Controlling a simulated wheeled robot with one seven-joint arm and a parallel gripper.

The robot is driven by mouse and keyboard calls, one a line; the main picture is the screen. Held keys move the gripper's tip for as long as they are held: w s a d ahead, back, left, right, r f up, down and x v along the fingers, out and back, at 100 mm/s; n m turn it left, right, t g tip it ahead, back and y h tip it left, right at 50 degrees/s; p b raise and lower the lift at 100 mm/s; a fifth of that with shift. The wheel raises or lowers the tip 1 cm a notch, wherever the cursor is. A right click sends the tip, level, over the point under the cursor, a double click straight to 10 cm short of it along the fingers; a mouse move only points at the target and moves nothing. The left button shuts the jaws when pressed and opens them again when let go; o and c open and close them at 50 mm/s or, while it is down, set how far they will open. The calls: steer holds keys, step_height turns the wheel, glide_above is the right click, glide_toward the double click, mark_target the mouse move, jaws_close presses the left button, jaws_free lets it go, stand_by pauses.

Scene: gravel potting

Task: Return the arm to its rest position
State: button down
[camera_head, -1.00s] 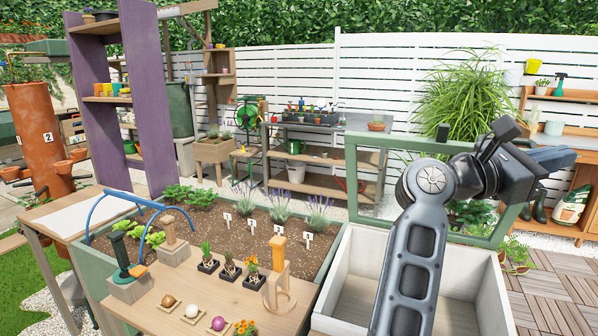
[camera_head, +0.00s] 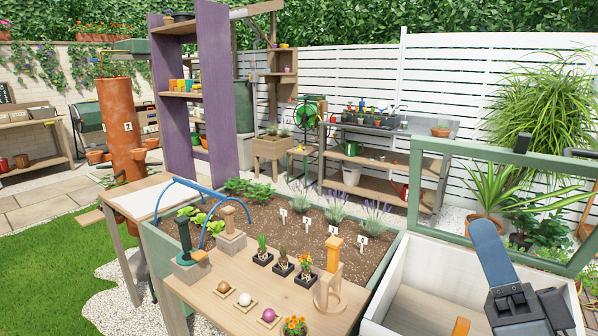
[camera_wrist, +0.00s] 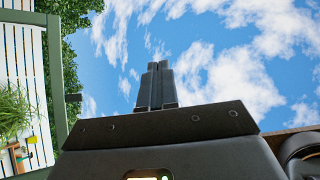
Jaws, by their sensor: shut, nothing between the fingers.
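My gripper (camera_head: 482,230) is at the lower right of the head view, in front of the white-walled box and the green frame. Its blue-grey fingers point upward and hold nothing. In the wrist view my gripper (camera_wrist: 158,66) shows its two dark fingers side by side, shut together, against blue sky and clouds. Most of my arm lies outside the head view, beyond its lower edge.
The white-walled box (camera_head: 401,284) stands below the open green frame (camera_head: 414,190), close to my gripper. Open grass (camera_head: 50,262) lies at the far left.

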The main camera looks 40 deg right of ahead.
steer(key=s+a+f+n+g+y, duration=0.4)
steer(key=s+a+f, duration=0.3)
steer(key=f, duration=0.3)
steer(key=s+a+f+n+g+y, duration=0.4)
steer(key=s+a+f+n+g, duration=0.2)
steer(key=s+a+f+n, duration=0.1)
step_height(320, 180, down, 3)
steer(key=shift+s+a+f+g, duration=0.1)
steer(key=shift+s+a+g, duration=0.2)
steer(key=shift+s+a, duration=0.55)
steer(key=shift+w+a, duration=0.15)
steer(key=shift+a, duration=0.05)
